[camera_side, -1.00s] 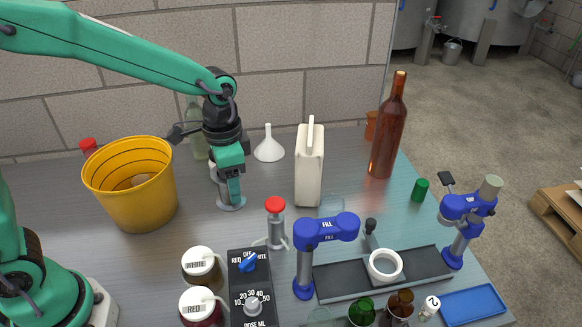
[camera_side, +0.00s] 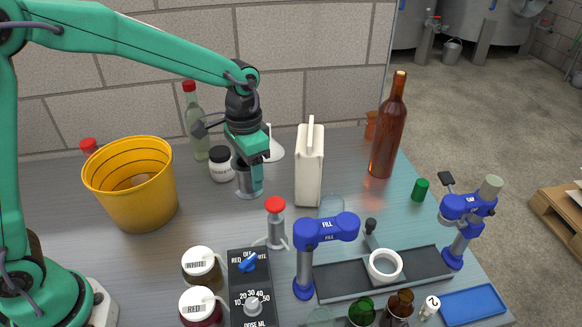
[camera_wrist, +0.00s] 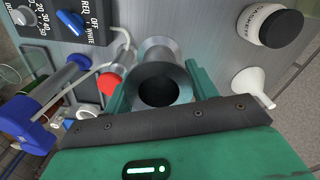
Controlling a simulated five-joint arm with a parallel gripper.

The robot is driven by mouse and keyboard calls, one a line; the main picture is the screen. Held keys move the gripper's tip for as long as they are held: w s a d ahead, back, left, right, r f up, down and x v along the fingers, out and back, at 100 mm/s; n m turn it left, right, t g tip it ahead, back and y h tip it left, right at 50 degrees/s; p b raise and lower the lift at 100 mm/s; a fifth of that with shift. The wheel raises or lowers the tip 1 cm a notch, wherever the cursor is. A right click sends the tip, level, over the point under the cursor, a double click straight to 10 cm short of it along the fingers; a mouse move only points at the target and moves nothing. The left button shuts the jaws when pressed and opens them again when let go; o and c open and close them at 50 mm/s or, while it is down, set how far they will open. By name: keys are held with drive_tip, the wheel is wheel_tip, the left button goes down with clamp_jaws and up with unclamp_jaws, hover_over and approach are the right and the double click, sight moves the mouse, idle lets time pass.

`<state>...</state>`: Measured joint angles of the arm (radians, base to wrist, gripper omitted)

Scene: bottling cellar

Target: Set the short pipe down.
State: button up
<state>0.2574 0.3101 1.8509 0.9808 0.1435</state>
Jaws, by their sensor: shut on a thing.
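The short pipe (camera_side: 241,179) is a grey metal tube with a flange at its lower end. It stands upright between the fingers of my gripper (camera_side: 252,183), to the left of the white jug. Its flange is at or just above the metal bench top; I cannot tell whether it touches. In the wrist view I look down into the dark bore of the pipe (camera_wrist: 160,68), with a green finger on each side. My gripper (camera_wrist: 157,88) is shut on the pipe.
A white jug (camera_side: 309,168) stands right of the pipe, a black-lidded jar (camera_side: 220,167) behind left. A white funnel (camera_side: 275,151) is behind, partly hidden. A red-topped post (camera_side: 276,225) is in front. A yellow bucket (camera_side: 131,190) stands left, with bare bench between.

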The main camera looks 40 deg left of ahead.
drive_tip(key=shift+w+d+f+n, duration=0.1)
drive_tip(key=shift+w+f+n, duration=0.45)
drive_tip(key=shift+f, duration=1.2)
drive_tip(key=shift+w+d+f+n, duration=0.1)
drive_tip(key=shift+w+f, duration=0.7)
drive_tip(key=shift+f, duration=1)
drive_tip(key=shift+w+d+f+n, duration=0.1)
drive_tip(key=shift+w+f+n, duration=0.45)
drive_tip(key=shift+f, duration=1.2)
drive_tip(key=shift+w+f, duration=0.1)
drive_tip(key=shift+w, duration=0.05)
drive_tip(key=o, duration=1.1)
drive_tip(key=shift+o, duration=0.2)
wheel_tip(320, 180, up, 12)
